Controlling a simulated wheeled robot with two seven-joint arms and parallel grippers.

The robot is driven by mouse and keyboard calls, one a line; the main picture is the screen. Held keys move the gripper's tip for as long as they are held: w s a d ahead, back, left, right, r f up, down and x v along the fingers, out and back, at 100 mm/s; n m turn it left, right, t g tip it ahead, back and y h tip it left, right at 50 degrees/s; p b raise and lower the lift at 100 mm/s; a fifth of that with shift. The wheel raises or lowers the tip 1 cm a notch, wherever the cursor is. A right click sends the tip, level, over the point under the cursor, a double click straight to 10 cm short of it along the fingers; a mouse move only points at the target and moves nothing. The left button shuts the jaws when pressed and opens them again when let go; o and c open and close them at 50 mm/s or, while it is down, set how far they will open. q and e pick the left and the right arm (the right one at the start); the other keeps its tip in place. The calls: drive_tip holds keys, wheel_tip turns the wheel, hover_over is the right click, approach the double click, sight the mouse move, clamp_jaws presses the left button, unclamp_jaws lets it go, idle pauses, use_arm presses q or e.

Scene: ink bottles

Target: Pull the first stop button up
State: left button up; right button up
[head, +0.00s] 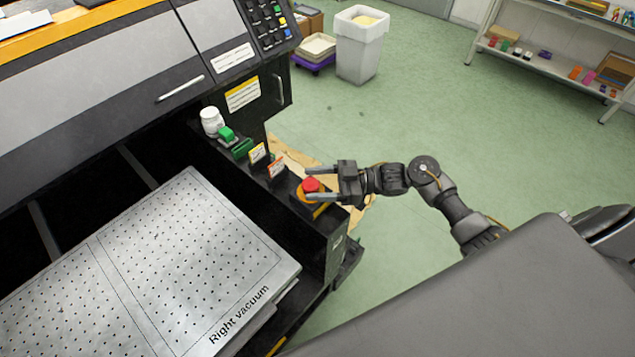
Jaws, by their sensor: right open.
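A red stop button (311,185) on a yellow base sits on the black side rail of the machine, near the rail's front end. My right gripper (308,183) is open, with its two fingers pointing left. One finger lies on the far side of the red button and the other on the near side, so the button shows between them. I cannot tell whether either finger touches it. My left gripper is not in view.
Farther along the rail are two small labelled blocks (257,153), a green switch (227,134) and a white bottle (211,120). The perforated plate (150,260) lies left of the rail. A white bin (360,45) stands on open green floor behind.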

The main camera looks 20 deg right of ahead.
drive_tip(key=shift+d+f, duration=0.15)
drive_tip(key=shift+d, duration=0.1)
drive_tip(key=b+v, duration=0.4)
drive_tip(key=v, duration=0.6)
drive_tip(key=shift+s+d, duration=0.15)
drive_tip(key=shift+d, duration=0.05)
